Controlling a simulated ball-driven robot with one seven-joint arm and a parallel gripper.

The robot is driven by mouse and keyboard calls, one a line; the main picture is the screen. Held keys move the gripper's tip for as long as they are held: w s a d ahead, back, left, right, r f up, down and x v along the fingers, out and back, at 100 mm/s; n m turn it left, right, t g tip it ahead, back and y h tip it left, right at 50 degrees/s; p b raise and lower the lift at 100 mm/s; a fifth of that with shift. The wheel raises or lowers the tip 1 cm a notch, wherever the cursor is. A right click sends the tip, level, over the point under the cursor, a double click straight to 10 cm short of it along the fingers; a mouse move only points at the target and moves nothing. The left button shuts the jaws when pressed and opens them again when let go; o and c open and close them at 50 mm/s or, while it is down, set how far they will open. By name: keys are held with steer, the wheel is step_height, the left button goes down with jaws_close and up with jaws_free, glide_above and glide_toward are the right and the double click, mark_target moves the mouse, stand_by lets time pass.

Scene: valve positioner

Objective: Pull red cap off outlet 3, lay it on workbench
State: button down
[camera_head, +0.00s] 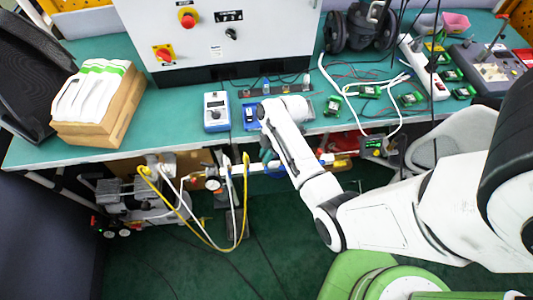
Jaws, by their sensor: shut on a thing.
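My white arm reaches from the right over the workbench (165,122) edge, and its rounded wrist end lies over the green top near the middle. My gripper's fingers cannot be made out; they are hidden by the wrist and forearm. I cannot see what is between them. A low grey rail with several small fittings (265,85) runs along the foot of the cabinet, just behind the wrist; a small reddish spot shows toward its left. Which fitting is outlet 3 cannot be told. The red cap cannot be clearly picked out.
A blue-and-white meter (215,110) and a small blue device (250,117) stand left of the wrist. A grey cabinet (215,40) stands behind. A wooden box (118,118) is at left. Boards and white cables (375,118) clutter the right. Green bench between box and meter is clear.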

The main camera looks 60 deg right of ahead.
steer(key=shift+r+p, duration=0.9)
steer(key=shift+r, duration=0.15)
stand_by(0.8)
steer(key=shift+r, duration=0.4)
steer(key=shift+r+p, duration=0.35)
steer(key=shift+r, duration=1.25)
